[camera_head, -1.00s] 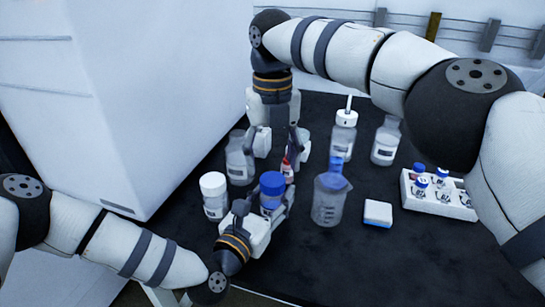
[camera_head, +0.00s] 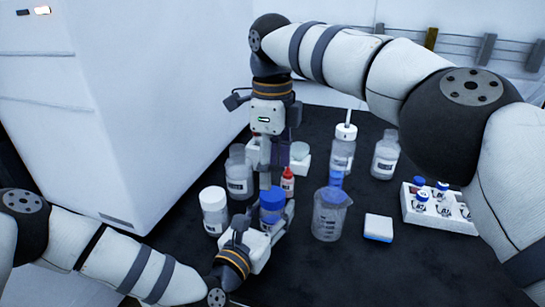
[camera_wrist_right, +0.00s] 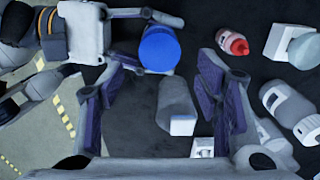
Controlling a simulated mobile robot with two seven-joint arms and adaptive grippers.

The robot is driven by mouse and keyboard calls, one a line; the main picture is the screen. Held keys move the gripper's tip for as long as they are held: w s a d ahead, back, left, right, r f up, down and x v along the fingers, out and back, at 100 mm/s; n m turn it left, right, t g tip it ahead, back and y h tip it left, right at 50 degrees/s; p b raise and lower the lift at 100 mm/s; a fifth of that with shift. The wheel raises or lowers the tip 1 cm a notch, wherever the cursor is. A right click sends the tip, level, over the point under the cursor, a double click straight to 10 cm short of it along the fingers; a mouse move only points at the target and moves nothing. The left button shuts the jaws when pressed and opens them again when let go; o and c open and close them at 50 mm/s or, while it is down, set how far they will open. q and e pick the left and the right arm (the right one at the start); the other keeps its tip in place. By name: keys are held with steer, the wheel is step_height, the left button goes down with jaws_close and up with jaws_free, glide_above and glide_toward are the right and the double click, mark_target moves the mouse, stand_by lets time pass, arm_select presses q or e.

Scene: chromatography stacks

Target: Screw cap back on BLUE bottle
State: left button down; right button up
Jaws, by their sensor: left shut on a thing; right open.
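The BLUE bottle with its blue cap (camera_head: 272,197) stands low in the middle of the head view, held between the fingers of my left gripper (camera_head: 271,222). The cap sits at the bottle's top; whether it is threaded on cannot be told. The blue cap (camera_wrist_right: 159,48) also shows from above in the right wrist view, with my left gripper's fingers beside it. My right gripper (camera_head: 274,165) is open and points down, behind and above the blue cap in the head view. In the right wrist view its dark pads (camera_wrist_right: 163,97) are spread, with the blue cap beyond them.
A white-capped bottle (camera_head: 213,208) stands left of the blue one. A small red-capped bottle (camera_head: 287,183) and a clear bottle (camera_head: 239,174) stand behind. A beaker (camera_head: 329,217), a blue-white block (camera_head: 378,228) and a vial rack (camera_head: 450,213) are right. Free table lies front right.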

mark_target(273, 193)
step_height(273, 193, down, 6)
steer(key=shift+f, duration=0.2)
steer(key=shift+c, duration=0.3)
steer(key=c, duration=1.1)
steer(key=o, duration=1.3)
step_height(273, 193, up, 8)
steer(key=shift+f, duration=0.2)
